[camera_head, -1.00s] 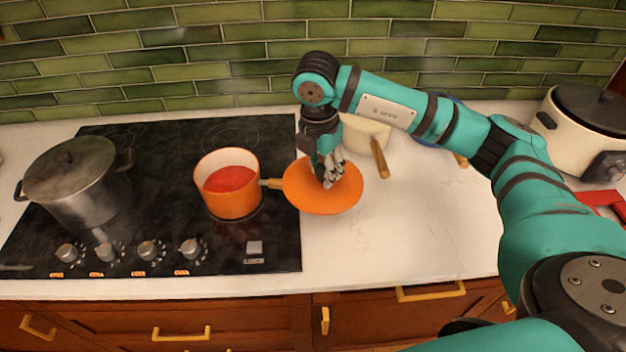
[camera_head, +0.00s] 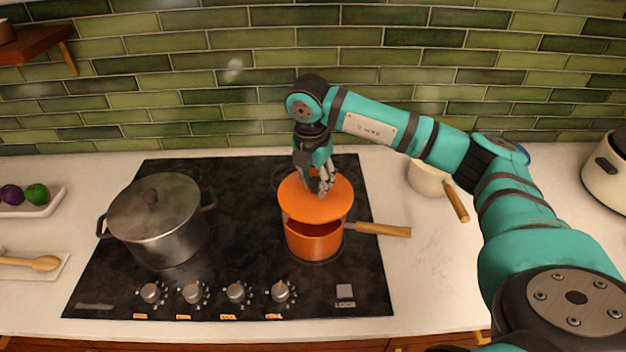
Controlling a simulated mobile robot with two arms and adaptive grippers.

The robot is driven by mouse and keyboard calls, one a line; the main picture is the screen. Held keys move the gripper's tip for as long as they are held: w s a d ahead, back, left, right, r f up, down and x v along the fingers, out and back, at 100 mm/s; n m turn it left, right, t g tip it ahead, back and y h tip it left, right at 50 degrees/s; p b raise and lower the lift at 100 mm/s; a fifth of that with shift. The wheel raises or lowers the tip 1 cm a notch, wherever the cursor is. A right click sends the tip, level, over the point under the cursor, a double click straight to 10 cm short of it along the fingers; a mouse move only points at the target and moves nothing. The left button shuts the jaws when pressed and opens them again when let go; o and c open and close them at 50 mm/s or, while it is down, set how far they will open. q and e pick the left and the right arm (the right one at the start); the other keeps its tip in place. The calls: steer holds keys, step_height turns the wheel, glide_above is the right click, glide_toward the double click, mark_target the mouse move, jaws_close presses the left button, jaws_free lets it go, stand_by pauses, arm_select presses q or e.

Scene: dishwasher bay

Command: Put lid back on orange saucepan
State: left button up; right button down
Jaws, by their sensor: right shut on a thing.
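The orange saucepan (camera_head: 314,246) stands on the right part of the black cooktop, its wooden handle (camera_head: 383,229) pointing right. My right gripper (camera_head: 325,187) is shut on the orange lid (camera_head: 308,207) from above. The lid is over the back part of the saucepan's opening and looks a little raised; a dark red strip of the inside shows at the front below its edge. I cannot tell whether the lid touches the back rim. The lid's knob is hidden by the fingers. My left gripper is not in view.
A grey lidded pot (camera_head: 157,222) stands on the left of the cooktop (camera_head: 235,262). A cream pan (camera_head: 428,178) with a wooden handle is on the counter to the right. A tray (camera_head: 52,207) and a wooden spoon (camera_head: 42,263) lie at left. A tiled wall rises behind.

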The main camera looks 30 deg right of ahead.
mark_target(314, 194)
steer(key=shift+f, duration=0.6)
steer(key=f+b, duration=0.2)
steer(key=shift+w+a+f, duration=0.1)
steer(key=shift+a+f, duration=0.1)
steer(key=shift+f, duration=0.15)
steer(key=shift+f+b, duration=0.5)
steer(key=shift+f, duration=0.05)
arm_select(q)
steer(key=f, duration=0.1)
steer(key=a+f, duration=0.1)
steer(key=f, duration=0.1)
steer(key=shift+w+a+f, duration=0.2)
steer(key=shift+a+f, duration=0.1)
arm_select(e)
steer(key=shift+f, duration=0.15)
arm_select(q)
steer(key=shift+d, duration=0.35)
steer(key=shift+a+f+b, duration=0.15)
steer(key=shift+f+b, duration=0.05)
steer(key=shift+b, duration=0.1)
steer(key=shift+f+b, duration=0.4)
arm_select(e)
steer(key=shift+f, duration=0.15)
steer(key=c, duration=0.9)
jaws_free()
